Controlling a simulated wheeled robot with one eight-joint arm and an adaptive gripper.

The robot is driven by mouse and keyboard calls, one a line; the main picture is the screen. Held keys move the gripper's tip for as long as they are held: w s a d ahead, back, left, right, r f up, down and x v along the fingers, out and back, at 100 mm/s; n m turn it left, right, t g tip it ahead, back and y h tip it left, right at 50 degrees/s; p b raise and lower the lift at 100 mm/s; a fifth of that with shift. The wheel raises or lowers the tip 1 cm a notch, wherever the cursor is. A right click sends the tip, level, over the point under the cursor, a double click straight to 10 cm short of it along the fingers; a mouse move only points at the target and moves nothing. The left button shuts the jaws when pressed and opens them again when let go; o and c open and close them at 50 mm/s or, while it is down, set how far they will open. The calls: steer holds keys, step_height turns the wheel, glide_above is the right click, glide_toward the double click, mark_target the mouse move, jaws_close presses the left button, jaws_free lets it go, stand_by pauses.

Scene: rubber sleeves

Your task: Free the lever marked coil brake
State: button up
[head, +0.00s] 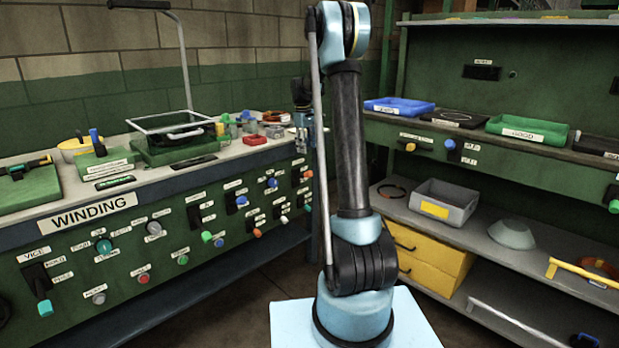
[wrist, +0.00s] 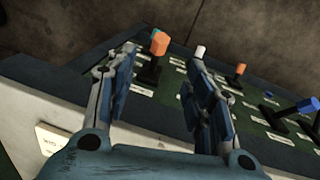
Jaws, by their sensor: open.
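No label reading coil brake can be made out; most labels are too small to read. In the wrist view, a black lever with a blocky orange tip (wrist: 158,43) stands beyond my gripper (wrist: 164,58), between the lines of its two fingers. My gripper is open and nothing is held. In the head view my gripper (head: 304,130) hangs by the far right end of the green WINDING panel (head: 150,215). Near it on the panel are an orange-tipped lever (head: 308,173) and a blue-tipped lever (head: 241,199). I cannot tell whether any tip is a rubber sleeve.
The wrist view shows a white knob (wrist: 200,51), a smaller orange-tipped control (wrist: 240,69) and a blue-tipped lever (wrist: 305,107) close by. The bench top (head: 60,215) holds a wire-handled frame (head: 170,124) and small blocks. A shelf unit with trays (head: 523,129) stands right.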

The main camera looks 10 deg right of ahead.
mark_target(309, 174)
steer(key=f, duration=0.5)
steer(key=w+d+f, duration=0.1)
steer(key=f, duration=0.9)
steer(key=shift+w+d, duration=0.15)
steer(key=shift+d, duration=0.1)
steer(key=shift+c, duration=0.5)
jaws_close()
